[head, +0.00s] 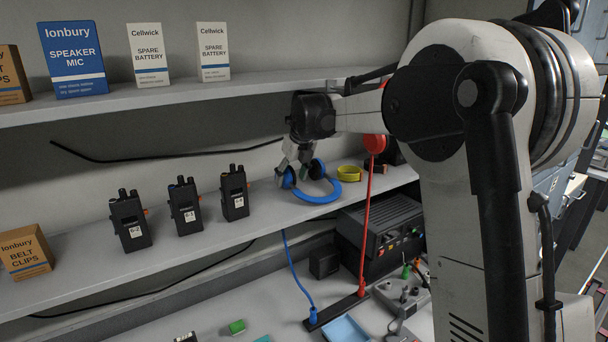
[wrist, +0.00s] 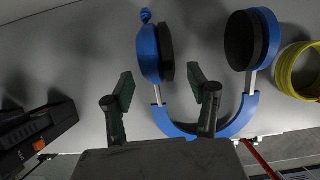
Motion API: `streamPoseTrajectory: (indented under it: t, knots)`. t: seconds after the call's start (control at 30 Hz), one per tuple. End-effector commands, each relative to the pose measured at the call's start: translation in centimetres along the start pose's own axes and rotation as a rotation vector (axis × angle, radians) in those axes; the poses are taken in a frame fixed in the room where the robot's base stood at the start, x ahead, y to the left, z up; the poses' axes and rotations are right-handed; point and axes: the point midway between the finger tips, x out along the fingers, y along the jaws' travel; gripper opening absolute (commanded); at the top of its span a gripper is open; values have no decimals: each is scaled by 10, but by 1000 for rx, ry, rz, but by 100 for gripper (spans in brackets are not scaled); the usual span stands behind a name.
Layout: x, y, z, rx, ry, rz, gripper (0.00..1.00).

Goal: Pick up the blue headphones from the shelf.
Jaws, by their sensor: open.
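The blue headphones (head: 322,199) lie on the middle shelf (head: 215,245), with a blue band and two ear cups. In the wrist view the headphones (wrist: 238,122) show black pads on both cups, and the band curves toward the bottom. My gripper (head: 292,172) is over the left ear cup in the head view. In the wrist view my gripper (wrist: 163,90) has its two fingers apart, and the left ear cup (wrist: 148,52) lines up with the gap between them. I cannot tell whether a finger touches the cup. The right cup (wrist: 243,42) is outside the fingers.
Several black radios (head: 184,206) stand left of the headphones. A yellow roll (head: 349,173) sits close on their right, and a red cord (head: 367,220) hangs at the shelf's front. The upper shelf (head: 210,91) with boxes is above.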

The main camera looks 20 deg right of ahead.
Motion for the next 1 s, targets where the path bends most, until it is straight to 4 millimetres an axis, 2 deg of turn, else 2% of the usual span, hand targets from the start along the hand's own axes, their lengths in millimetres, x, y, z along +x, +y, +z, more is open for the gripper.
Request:
streamPoseTrajectory:
  t: [0.13, 0.3, 0.53, 0.77, 1.0]
  knots:
    - [6, 0, 16, 0, 0, 0, 54]
    - [17, 0, 15, 0, 0, 0, 54]
    - [18, 0, 15, 0, 0, 0, 54]
    - [18, 0, 14, 0, 0, 0, 23]
    - [18, 0, 14, 0, 0, 0, 21]
